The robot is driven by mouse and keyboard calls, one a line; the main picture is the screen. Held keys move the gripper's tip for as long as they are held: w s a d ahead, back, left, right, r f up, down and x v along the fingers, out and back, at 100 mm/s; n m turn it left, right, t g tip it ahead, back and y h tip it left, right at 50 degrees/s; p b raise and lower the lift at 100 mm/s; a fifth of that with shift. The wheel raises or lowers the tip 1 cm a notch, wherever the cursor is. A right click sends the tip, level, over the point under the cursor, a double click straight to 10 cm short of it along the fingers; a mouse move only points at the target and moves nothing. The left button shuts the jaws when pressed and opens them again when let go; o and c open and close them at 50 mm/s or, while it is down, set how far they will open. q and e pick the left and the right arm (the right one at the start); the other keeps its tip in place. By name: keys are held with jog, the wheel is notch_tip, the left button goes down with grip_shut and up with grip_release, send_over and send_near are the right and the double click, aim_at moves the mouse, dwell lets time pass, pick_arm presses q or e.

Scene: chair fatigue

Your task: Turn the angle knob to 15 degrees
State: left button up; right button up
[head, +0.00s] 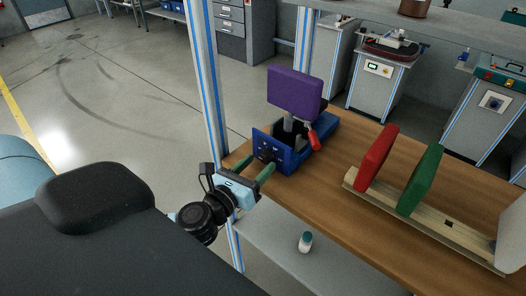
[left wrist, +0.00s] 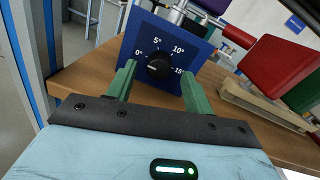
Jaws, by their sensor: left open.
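The blue box-shaped device (head: 288,158) stands on the wooden table, with a purple block (head: 295,92) raised above it and a red-handled lever (head: 313,138) at its side. Its blue front panel (left wrist: 140,40) carries a black round angle knob (left wrist: 158,67) with white marks 0°, 5°, 10° and 15° around it. I cannot clearly read where the knob points. My left gripper (head: 262,164) is open in front of the panel. In the left wrist view its green fingers (left wrist: 158,74) stand on either side of the knob, apart from it. My right gripper is not in view.
A red board (head: 376,158) and a green board (head: 420,180) stand on a wooden base to the right on the table (head: 330,205). A small white bottle (head: 305,242) stands on the lower grey shelf. A blue-striped metal post (head: 208,80) rises close by on the left.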

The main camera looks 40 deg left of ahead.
pick_arm(q)
jog(key=shift+w, duration=0.85)
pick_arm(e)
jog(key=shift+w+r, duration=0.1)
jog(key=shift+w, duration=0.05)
pick_arm(q)
jog(key=c, duration=1)
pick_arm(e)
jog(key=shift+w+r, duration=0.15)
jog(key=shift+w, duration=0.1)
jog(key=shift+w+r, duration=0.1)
